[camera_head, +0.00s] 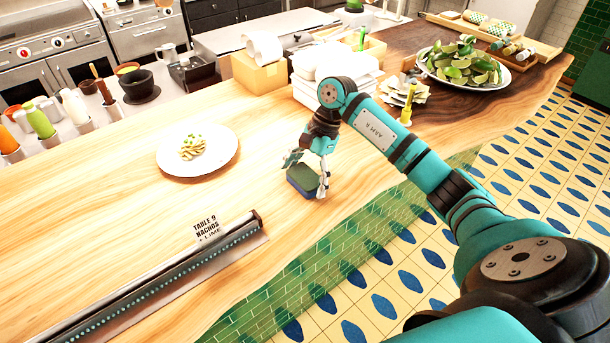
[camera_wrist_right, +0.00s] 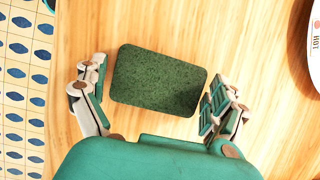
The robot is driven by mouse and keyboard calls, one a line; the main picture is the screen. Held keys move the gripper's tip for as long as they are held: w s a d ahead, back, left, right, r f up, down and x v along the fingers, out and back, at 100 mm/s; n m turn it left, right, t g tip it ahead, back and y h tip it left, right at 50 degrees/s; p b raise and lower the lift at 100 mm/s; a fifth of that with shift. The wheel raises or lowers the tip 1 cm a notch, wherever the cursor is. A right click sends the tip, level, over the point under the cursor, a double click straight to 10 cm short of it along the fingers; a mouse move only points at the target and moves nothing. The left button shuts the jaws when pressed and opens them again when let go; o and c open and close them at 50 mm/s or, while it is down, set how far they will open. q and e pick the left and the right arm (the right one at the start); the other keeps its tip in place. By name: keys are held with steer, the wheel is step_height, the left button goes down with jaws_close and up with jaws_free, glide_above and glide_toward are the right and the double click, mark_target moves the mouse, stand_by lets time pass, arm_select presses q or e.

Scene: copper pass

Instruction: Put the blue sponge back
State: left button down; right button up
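The blue sponge (camera_head: 301,183) lies flat on the wooden counter near its front edge. Its top is dark green and its side is blue. My right gripper (camera_head: 307,174) is open over it, with one finger at either side. In the right wrist view, the sponge (camera_wrist_right: 158,80) shows its green top between the spread fingers of the right gripper (camera_wrist_right: 157,76). A gap shows at the left finger; the right finger is close to the sponge's edge, and I cannot tell if it touches. My left gripper is not in view.
A white plate of food (camera_head: 220,160) lies left of the sponge. A ticket rail (camera_head: 165,275) with a paper ticket (camera_head: 208,226) runs along the front edge. Stacked white containers (camera_head: 302,92), a box (camera_head: 258,76) and a lime platter (camera_head: 492,86) stand behind. Bare counter surrounds the sponge.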

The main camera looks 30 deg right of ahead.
steer(key=shift+r+p, duration=0.25)
steer(key=shift+p, duration=0.05)
arm_select(q)
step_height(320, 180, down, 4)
steer(key=b, duration=0.4)
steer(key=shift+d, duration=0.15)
arm_select(e)
steer(key=v, duration=1.1)
steer(key=shift+d+r, duration=0.25)
steer(key=shift+r, duration=0.1)
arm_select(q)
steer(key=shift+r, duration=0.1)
